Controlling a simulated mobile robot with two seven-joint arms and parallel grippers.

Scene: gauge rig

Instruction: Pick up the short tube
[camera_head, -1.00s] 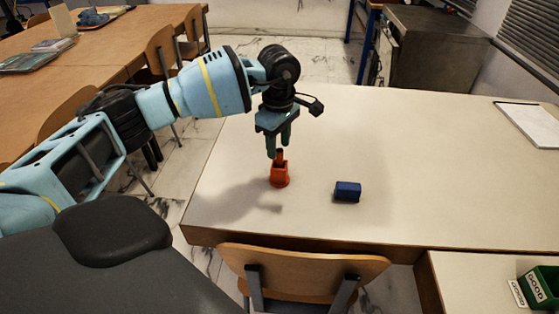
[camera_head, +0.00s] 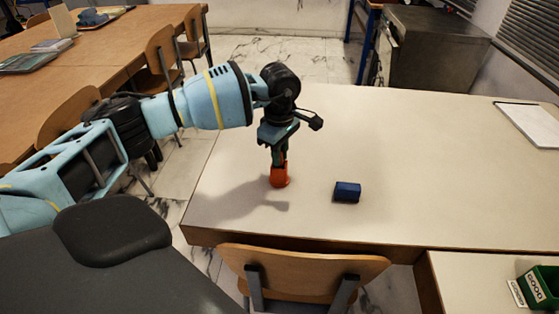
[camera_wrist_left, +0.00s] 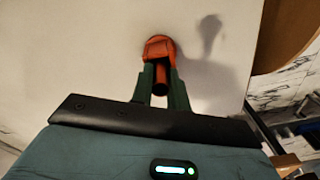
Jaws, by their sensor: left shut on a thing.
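An orange-red holder (camera_head: 280,182) stands upright on the pale table, near its left end. A short, darker orange tube (camera_wrist_left: 160,83) rises from it toward the camera in the left wrist view. My left gripper (camera_head: 279,164) points straight down over the holder. In the left wrist view its green fingers (camera_wrist_left: 160,72) lie on either side of the tube, shut on it. The tube's lower end is hidden in or behind the holder (camera_wrist_left: 159,46). In the head view the fingers cover most of the tube. My right gripper is in neither view.
A dark blue block (camera_head: 347,192) lies on the table (camera_head: 430,170) to the right of the holder. A white pad (camera_head: 530,124) lies at the far right. A green box (camera_head: 541,287) stands at lower right. A chair (camera_head: 300,265) is at the front edge. The table's middle is clear.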

